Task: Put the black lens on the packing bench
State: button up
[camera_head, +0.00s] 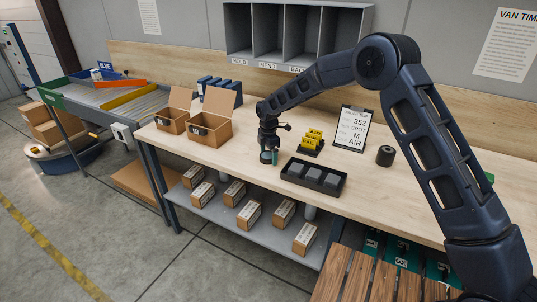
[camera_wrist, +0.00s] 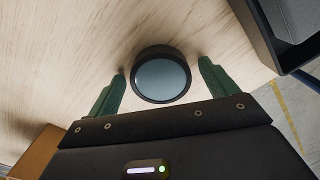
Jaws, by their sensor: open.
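The black lens (camera_wrist: 161,75), a round black ring with a pale grey-blue glass face, stands on the pale wooden packing bench (camera_head: 345,180). In the wrist view it sits between the two green fingertips of my gripper (camera_wrist: 162,72), with a gap on each side. My gripper is open and does not grip it. In the head view my gripper (camera_head: 269,158) is low over the bench near its front edge, and the lens is mostly hidden there by the gripper.
A black tray (camera_head: 290,172) with grey blocks lies close to the right of my gripper. Open cardboard boxes (camera_head: 212,130) stand to the left. Yellow cards (camera_head: 312,139), a sign (camera_head: 352,128) and a black roll (camera_head: 385,156) stand behind and right. Small cartons fill the lower shelf.

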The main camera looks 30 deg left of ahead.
aim_at(269, 155)
notch_tip(269, 155, up, 12)
jog(key=shift+r, duration=0.15)
dwell(0.5)
